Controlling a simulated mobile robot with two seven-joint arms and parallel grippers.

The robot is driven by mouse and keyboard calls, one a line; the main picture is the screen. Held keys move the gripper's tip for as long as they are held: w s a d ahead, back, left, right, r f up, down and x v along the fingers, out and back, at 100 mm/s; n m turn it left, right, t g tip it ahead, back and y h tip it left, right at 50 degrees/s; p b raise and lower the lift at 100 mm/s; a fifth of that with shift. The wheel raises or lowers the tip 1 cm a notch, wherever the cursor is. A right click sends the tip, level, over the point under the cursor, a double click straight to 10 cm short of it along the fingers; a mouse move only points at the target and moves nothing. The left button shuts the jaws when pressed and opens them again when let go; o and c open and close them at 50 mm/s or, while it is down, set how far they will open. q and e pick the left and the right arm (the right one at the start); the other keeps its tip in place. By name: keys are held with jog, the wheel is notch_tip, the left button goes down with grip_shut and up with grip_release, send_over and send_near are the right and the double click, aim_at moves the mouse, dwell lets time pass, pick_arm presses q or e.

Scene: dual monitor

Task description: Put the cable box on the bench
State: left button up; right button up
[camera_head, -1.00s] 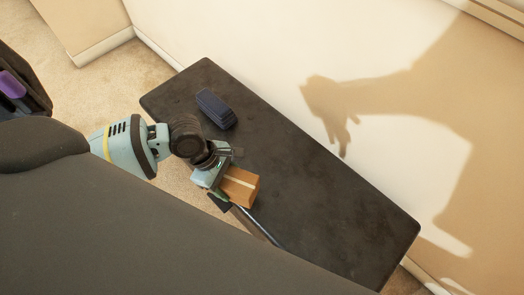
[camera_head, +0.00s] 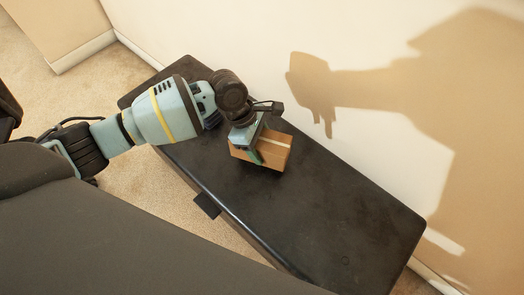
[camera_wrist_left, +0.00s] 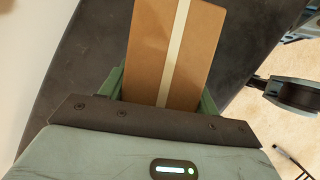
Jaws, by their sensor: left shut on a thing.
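The cable box is a small brown cardboard box (camera_head: 274,150) with a pale tape strip. My left gripper (camera_head: 257,152) is shut on it, with green fingers on its sides. In the head view the box is over the middle of the dark bench (camera_head: 330,215). I cannot tell whether the box touches the bench top. In the left wrist view the box (camera_wrist_left: 150,50) sits between the two green fingers, with the dark bench (camera_wrist_left: 75,65) behind it. My right gripper is not in view.
A pale wall (camera_head: 370,130) runs along the bench's far side. Beige carpet (camera_head: 140,200) lies on the near side. A small black tab (camera_head: 207,205) sticks out from the bench's near edge. The bench's right half is clear.

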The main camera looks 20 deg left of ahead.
pick_arm(q)
jog(key=shift+f+b, duration=1.05)
jog(key=shift+f, duration=0.8)
jog(key=shift+r, duration=0.15)
jog(key=o, duration=1.1)
